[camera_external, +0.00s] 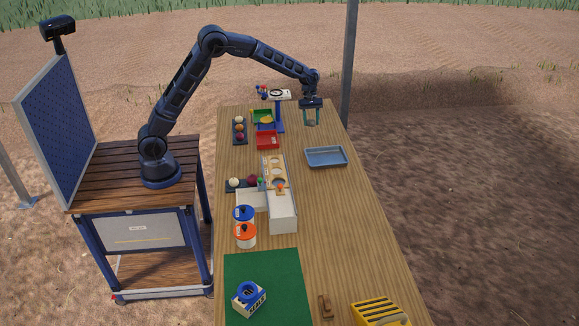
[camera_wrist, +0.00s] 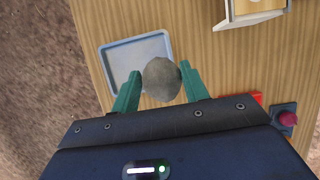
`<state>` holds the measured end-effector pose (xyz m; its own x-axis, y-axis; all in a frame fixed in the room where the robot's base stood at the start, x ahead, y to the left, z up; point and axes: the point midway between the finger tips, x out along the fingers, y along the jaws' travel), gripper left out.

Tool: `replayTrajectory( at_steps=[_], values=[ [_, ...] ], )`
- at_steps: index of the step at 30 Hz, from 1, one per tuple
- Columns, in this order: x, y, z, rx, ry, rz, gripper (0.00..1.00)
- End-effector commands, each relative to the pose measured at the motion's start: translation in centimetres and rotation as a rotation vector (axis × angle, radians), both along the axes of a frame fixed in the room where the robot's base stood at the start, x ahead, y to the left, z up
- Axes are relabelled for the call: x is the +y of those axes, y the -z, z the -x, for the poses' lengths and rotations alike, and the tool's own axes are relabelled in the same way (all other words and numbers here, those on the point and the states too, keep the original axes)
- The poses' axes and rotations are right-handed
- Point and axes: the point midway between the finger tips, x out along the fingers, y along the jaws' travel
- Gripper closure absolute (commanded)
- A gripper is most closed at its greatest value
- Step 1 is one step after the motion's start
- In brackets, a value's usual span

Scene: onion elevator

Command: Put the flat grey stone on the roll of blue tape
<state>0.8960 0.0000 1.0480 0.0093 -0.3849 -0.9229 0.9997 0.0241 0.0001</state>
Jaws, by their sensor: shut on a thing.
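My gripper (camera_external: 311,118) is at the far end of the table, raised above it, with its green fingers pointing down. It is shut on the grey stone (camera_wrist: 161,79), a rounded grey piece held between the two fingertips (camera_wrist: 160,76) in the wrist view. In the external view the stone is small and partly hidden by the fingers. The roll of blue tape (camera_external: 240,293) sits on a blue and white box (camera_external: 250,306) on the green mat (camera_external: 287,281) at the near left, far from my gripper. The tape is not visible in the wrist view.
A blue-grey tray (camera_external: 326,157) lies empty near my gripper. Red (camera_external: 267,140) and green bins are at the far left. A yellow slotted block (camera_external: 380,312) is near right. The right-middle table is clear.

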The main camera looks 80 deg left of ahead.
Motion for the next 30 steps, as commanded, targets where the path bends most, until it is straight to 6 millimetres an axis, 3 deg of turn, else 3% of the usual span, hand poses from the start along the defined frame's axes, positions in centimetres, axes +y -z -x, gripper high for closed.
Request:
replayTrajectory(
  at_steps=[1,14,23,30],
  values=[
    [-2.5,-0.3,-0.5,-0.001,0.033,0.0,0.85],
    [-21.2,-1.9,-1.1,-0.001,0.281,0.001,0.85],
    [-34.2,-3.2,1.2,-0.002,0.451,0.002,0.85],
    [-44.2,-4.2,4.6,-0.002,0.586,0.003,0.85]
  ],
)
